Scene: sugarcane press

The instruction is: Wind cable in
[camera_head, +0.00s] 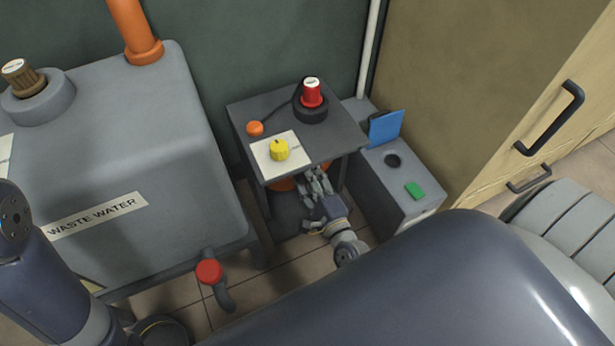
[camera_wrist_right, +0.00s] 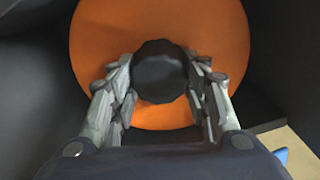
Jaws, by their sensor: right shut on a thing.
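An orange disc (camera_wrist_right: 225,45) with a dark faceted knob (camera_wrist_right: 162,75) at its middle fills the right wrist view. My right gripper (camera_wrist_right: 162,95) has its fingers on both sides of the knob and is shut on it. In the head view my right gripper (camera_head: 316,182) is low at the front of a small dark table (camera_head: 240,118), where a little of the orange disc (camera_head: 283,184) shows under the top. My left gripper is out of view.
The grey waste water tank (camera_head: 170,120) stands left, with a red-handled tap (camera_head: 209,271). A grey box with a green button (camera_head: 414,190) stands close on the right.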

